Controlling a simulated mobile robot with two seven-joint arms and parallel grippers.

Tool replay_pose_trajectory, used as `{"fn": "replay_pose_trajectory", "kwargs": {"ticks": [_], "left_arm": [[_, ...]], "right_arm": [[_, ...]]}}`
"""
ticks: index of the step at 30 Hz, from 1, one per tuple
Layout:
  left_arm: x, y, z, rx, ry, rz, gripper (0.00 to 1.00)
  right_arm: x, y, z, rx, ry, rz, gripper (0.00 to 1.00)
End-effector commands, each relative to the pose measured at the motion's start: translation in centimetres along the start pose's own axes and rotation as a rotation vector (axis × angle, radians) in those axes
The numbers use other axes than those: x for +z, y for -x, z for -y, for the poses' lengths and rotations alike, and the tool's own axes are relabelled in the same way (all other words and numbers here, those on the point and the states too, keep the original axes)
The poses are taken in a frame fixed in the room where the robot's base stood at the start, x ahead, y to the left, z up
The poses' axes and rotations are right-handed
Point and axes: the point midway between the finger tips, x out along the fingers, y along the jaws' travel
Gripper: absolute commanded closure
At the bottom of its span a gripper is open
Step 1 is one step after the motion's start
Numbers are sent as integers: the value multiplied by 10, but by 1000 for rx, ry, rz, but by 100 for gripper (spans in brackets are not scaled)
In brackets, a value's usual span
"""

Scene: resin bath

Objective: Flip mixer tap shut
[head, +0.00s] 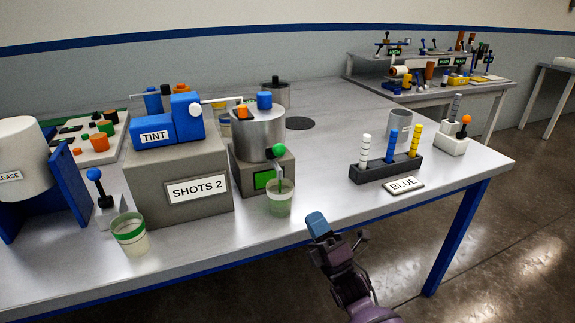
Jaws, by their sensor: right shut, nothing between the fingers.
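The mixer is a silver drum (258,134) on a grey base with a lit green panel (263,180). Its tap has a green ball-ended lever (277,150) standing up at the drum's front right. A clear cup with a green rim (278,204) stands below the tap. A thin green strand shows between tap and cup; I cannot tell if it is flowing resin. My right gripper (318,224), with blue fingertips, is shut and empty at the table's front edge, right of the cup and apart from the tap. My left gripper is out of view.
Left of the mixer is a "SHOTS 2" block (150,185) with a blue "TINT" unit (165,128). Another cup (130,236) stands at front left. Right are a dark rack (372,172) of coloured sticks and a "BLUE" sign (404,186). Bare tabletop lies between cup and rack.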

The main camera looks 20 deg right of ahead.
Motion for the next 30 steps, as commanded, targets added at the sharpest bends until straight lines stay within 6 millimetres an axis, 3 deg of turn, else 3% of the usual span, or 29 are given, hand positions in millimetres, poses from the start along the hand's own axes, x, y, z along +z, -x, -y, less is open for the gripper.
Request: {"fn": "replay_pose_trajectory", "kwargs": {"ticks": [11,30], "left_arm": [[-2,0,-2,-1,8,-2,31],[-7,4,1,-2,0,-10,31]], "right_arm": [[0,-8,0,1,-3,0,100],[0,-112,0,1,-4,0,100]]}}
